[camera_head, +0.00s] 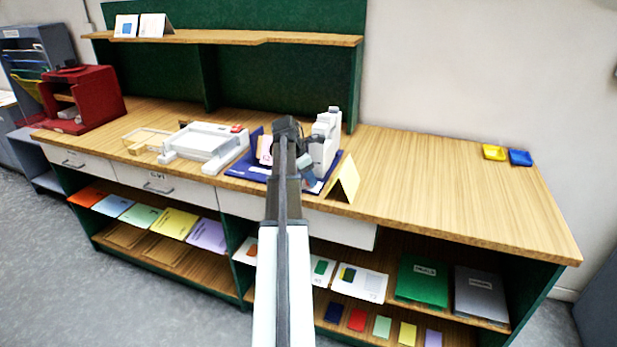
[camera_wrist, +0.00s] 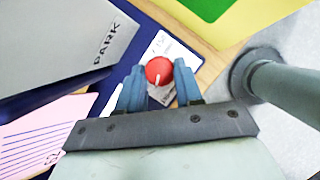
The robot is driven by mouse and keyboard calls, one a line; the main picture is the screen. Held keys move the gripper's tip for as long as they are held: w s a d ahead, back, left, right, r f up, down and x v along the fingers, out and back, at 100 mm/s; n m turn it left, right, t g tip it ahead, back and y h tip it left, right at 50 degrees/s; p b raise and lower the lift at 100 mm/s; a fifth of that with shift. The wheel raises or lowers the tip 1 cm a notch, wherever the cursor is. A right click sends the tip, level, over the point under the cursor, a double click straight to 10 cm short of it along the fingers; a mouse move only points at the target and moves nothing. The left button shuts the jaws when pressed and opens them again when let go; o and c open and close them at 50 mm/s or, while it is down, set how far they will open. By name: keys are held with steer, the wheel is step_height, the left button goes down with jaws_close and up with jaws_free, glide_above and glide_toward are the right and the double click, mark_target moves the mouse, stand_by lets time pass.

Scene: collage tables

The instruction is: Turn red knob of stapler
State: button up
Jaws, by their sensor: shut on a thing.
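The red knob (camera_wrist: 159,71) is round with a white line on its face. It sits between the two blue-grey fingers of my gripper (camera_wrist: 158,80), which is shut on it. A pale grey body lettered "PARK" (camera_wrist: 60,45), apparently part of the stapler, fills the upper left of the wrist view. In the head view the white stapler (camera_head: 327,138) stands upright on a dark blue mat (camera_head: 247,170), right of my dark wrist. My arm hides the knob there.
A yellow folded card (camera_head: 345,180) stands at the mat's right front. A white tray device (camera_head: 205,142) and a red box (camera_head: 85,98) are to the left. Yellow (camera_head: 494,152) and blue (camera_head: 520,157) small trays lie far right. The tabletop between is clear.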

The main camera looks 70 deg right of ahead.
steer(key=shift+c, duration=1.3)
steer(key=m, duration=0.2)
steer(key=shift+w+d+m+g+y, duration=0.1)
steer(key=shift+d+m+g+y, duration=0.05)
steer(key=shift+m+g+y, duration=0.45)
steer(key=shift+m+y, duration=0.4)
steer(key=shift+m, duration=1.1)
steer(key=o, duration=1)
steer(key=shift+r, duration=0.1)
